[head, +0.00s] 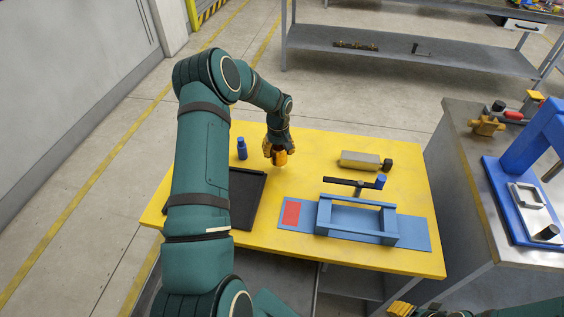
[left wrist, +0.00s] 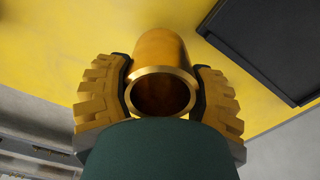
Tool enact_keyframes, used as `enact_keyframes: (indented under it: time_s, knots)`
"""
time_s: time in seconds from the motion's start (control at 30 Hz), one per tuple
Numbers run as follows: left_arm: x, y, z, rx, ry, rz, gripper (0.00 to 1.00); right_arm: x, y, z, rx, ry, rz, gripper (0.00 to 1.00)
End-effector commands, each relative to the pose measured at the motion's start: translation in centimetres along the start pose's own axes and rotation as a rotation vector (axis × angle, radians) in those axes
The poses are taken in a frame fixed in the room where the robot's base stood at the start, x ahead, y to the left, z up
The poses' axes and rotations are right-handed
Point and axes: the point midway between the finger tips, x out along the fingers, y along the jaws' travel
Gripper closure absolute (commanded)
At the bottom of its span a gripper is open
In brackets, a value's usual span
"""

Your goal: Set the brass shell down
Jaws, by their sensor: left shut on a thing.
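The brass shell (head: 280,159) is a short hollow golden cylinder, held over the back part of the yellow table in the head view. My left gripper (head: 275,150) is shut on it. In the left wrist view the shell (left wrist: 160,50) sits between both ridged finger pads, its open rim facing the camera. I cannot tell whether its far end touches the table. Part of my right gripper (head: 401,309) shows at the bottom edge of the head view; its fingers are mostly cut off.
The yellow table (head: 330,150) carries a black tray (head: 246,208), partly behind my left arm, a blue bottle (head: 242,148), a grey cylinder (head: 360,160) and a blue fixture (head: 357,236) with a red patch (head: 291,213). Bare yellow surface surrounds the left gripper. A grey bench (head: 463,150) stands at right.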

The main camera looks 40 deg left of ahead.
Motion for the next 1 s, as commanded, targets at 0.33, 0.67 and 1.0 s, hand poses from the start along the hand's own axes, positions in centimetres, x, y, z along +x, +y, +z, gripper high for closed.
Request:
enact_keyframes:
  time_s: [0.33, 0.67, 1.0]
  knots:
    - [3.0, 0.1, 0.0, 0.001, 0.000, 0.001, 0.84, 0.3, 0.1, 0.1, -0.001, -0.003, 0.000, 0.53]
    - [4.3, 0.1, -0.1, 0.001, 0.003, 0.002, 0.84, 0.4, 0.1, 0.2, -0.002, -0.005, -0.001, 0.53]
    - [4.7, 0.1, 0.0, 0.001, 0.001, 0.001, 0.05, 0.7, 0.2, 0.3, -0.002, -0.007, -0.001, 0.53]
